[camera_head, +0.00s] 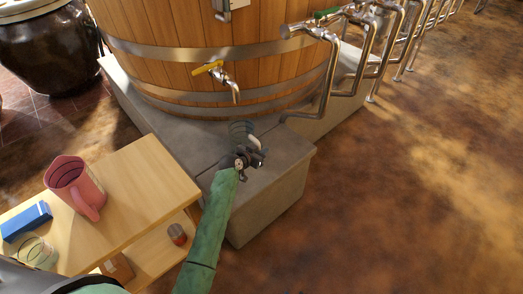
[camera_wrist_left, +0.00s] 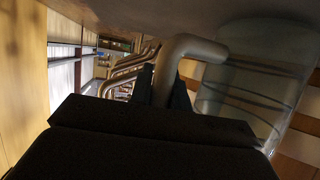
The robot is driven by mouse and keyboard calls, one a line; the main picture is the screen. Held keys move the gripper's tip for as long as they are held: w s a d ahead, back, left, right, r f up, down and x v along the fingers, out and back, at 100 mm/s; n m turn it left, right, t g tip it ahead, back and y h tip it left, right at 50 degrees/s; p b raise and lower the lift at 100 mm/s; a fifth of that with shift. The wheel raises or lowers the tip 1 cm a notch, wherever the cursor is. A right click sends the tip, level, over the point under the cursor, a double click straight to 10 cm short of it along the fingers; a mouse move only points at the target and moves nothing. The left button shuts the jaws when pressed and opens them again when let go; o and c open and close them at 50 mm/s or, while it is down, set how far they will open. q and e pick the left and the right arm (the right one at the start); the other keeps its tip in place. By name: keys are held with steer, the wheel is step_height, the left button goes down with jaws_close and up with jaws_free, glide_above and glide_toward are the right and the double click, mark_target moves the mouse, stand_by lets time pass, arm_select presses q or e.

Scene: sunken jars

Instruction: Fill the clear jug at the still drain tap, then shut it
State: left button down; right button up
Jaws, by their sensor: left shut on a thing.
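The clear jug (camera_head: 237,128) has dark bands and is upright on or just above the stone ledge; whether it touches is unclear. My left gripper (camera_head: 248,158) is shut on its curved handle, on the near side. In the left wrist view the handle (camera_wrist_left: 185,50) rises between my fingers, and the clear banded wall (camera_wrist_left: 250,85) stands at the right. The still drain tap (camera_head: 230,85), with a yellow lever (camera_head: 207,68) pointing left, sticks out of the wooden vat above the jug. No stream is visible. The level in the jug cannot be made out. My right gripper is not visible.
The wooden vat (camera_head: 190,30) stands on a stone plinth (camera_head: 270,195). Steel pipes (camera_head: 333,70) are at the right. A wooden shelf unit (camera_head: 135,190) at left holds a pink jug (camera_head: 75,185), blue box (camera_head: 25,220) and glass (camera_head: 37,252). The floor at right is clear.

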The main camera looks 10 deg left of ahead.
arm_select(q)
steer(key=shift+f, duration=0.2)
stand_by(0.4)
steer(key=c, duration=1.3)
jaws_free()
